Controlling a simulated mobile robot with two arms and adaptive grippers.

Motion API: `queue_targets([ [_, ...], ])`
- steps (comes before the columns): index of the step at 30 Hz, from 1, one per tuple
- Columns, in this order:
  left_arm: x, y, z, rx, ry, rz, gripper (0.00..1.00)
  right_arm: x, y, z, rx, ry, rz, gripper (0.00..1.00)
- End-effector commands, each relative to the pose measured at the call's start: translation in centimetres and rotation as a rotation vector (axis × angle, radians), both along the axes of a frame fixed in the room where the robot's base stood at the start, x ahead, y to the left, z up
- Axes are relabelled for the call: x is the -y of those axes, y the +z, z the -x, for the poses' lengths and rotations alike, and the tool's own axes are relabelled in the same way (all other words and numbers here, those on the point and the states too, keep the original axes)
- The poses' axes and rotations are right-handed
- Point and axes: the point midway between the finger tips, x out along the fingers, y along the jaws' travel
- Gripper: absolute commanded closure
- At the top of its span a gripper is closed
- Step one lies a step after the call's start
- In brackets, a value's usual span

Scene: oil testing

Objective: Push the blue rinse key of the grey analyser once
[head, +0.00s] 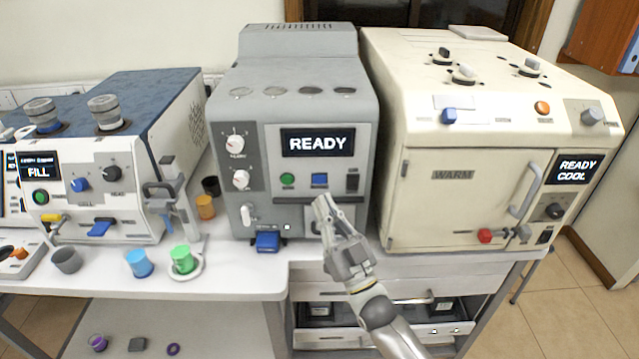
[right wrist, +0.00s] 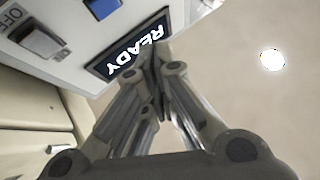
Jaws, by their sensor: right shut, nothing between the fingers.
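The grey analyser (head: 295,100) stands in the middle of the bench, with READY on its display (head: 318,142). Its blue rinse key (head: 320,180) is below the display, between a green button (head: 287,180) and a dark switch (head: 352,182). My right gripper (head: 323,203) is shut and empty, its tips just below the blue key in the head view. In the right wrist view the shut fingers (right wrist: 152,55) overlap the display's edge, and the blue key (right wrist: 102,8) shows at the top. I cannot tell whether the tips touch the panel. My left gripper is not in view.
A cream oven (head: 470,120) stands close on the right. A blue-and-white machine (head: 110,150) is on the left. A blue pedal-like part (head: 267,241) juts from the analyser's base. Small cups, one green (head: 182,258), stand at the bench's front left.

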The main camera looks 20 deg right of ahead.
Motion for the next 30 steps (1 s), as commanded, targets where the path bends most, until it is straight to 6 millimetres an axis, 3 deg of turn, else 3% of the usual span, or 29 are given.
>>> queue_targets([
  [6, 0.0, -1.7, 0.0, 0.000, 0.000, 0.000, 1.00, 0.9, -0.3, -3.0, 0.001, -0.001, 0.001, 1.00],
  [12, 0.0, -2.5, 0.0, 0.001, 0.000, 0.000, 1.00, 1.3, -0.2, -4.7, 0.001, 0.001, -0.001, 1.00],
  [30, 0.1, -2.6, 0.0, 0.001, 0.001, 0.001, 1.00, 1.5, 0.0, -5.3, -0.001, 0.001, -0.001, 1.00],
])
